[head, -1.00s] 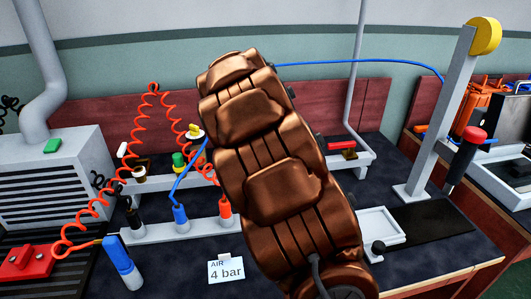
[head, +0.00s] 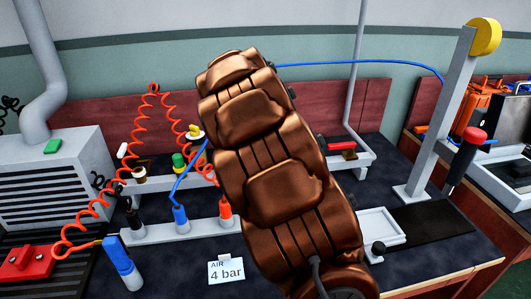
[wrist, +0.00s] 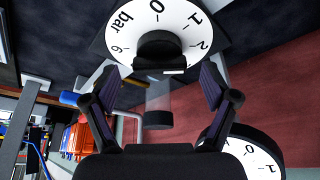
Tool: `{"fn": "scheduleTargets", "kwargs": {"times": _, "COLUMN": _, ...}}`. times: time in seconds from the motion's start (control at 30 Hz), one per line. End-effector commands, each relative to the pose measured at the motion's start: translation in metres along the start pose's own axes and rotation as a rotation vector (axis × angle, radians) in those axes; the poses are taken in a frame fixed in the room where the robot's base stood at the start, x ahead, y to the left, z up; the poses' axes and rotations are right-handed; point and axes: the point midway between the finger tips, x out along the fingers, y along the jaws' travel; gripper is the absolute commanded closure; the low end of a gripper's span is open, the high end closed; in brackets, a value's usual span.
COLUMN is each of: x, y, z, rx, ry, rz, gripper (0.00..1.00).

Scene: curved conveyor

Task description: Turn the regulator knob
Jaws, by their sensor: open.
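In the wrist view, the dark round regulator knob (wrist: 157,46) sits in the middle of a white dial (wrist: 190,18) marked bar, 0, 1, 2 and 6. A short white mark shows at the knob's lower edge. My gripper (wrist: 158,76) is open, one finger to each side below the dial, with nothing between the fingertips touching them. A clear stem with a dark end (wrist: 157,120) shows between the fingers. In the head view my bronze arm covers the middle, and I cannot make out the knob or gripper there. A card (head: 226,271) reads AIR 4 bar.
A second white dial (wrist: 262,160) is close at the wrist view's lower right. In the head view, red coiled hoses (head: 150,95), a blue connector (head: 181,217) and a white rail (head: 160,232) stand left of my arm. A grey post (head: 440,120) stands right.

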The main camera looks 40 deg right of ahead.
Motion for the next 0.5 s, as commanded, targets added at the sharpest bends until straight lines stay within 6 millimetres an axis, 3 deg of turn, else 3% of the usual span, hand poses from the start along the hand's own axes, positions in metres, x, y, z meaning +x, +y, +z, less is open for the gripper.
{"fn": "scheduleTargets", "kwargs": {"times": 0.5, "x": -0.09, "y": -0.001, "z": 0.0, "rx": 0.0, "ry": 0.002, "rz": -0.003, "gripper": 0.15}}
